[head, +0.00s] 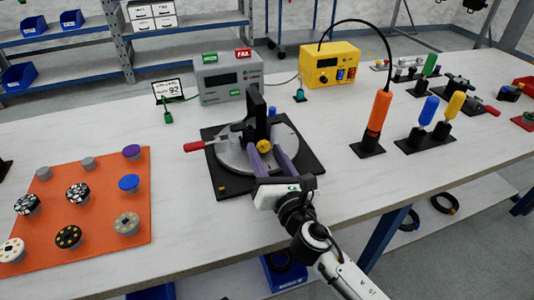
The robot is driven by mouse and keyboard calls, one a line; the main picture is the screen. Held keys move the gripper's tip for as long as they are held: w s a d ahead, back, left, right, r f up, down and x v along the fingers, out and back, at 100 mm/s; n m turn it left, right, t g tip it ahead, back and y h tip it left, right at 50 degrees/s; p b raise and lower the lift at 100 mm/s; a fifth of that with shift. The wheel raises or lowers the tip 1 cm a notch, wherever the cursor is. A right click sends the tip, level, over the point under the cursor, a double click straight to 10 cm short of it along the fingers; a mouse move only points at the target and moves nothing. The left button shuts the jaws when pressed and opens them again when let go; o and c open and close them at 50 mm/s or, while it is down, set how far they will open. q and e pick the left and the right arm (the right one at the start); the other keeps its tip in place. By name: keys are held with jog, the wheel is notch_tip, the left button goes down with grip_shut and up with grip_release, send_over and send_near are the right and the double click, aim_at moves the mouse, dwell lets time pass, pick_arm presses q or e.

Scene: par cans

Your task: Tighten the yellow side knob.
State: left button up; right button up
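The yellow side knob (264,146) is on the front of a black upright bracket (257,108). The bracket stands on a device with a round grey plate (229,157) and a square black base (224,185). My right gripper (263,138) reaches in from the front right. Its two purple fingers are apart, one on each side of the yellow knob. I cannot tell whether they touch it. A small blue knob (272,112) is at the bracket's right. A red-tipped lever (195,147) sticks out at the left. My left gripper is out of view.
An orange mat (75,170) with several round knobs lies at left. A grey PASS/FAIL box (229,72) and a yellow box (329,68) stand behind. An orange-handled tool (378,112) and blue and yellow-handled tools stand right. The table between device and mat is clear.

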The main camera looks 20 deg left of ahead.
jog(key=p+v, duration=0.1)
jog(key=v, duration=0.9)
jog(key=shift+s+d, duration=0.1)
jog(key=shift+d, duration=0.05)
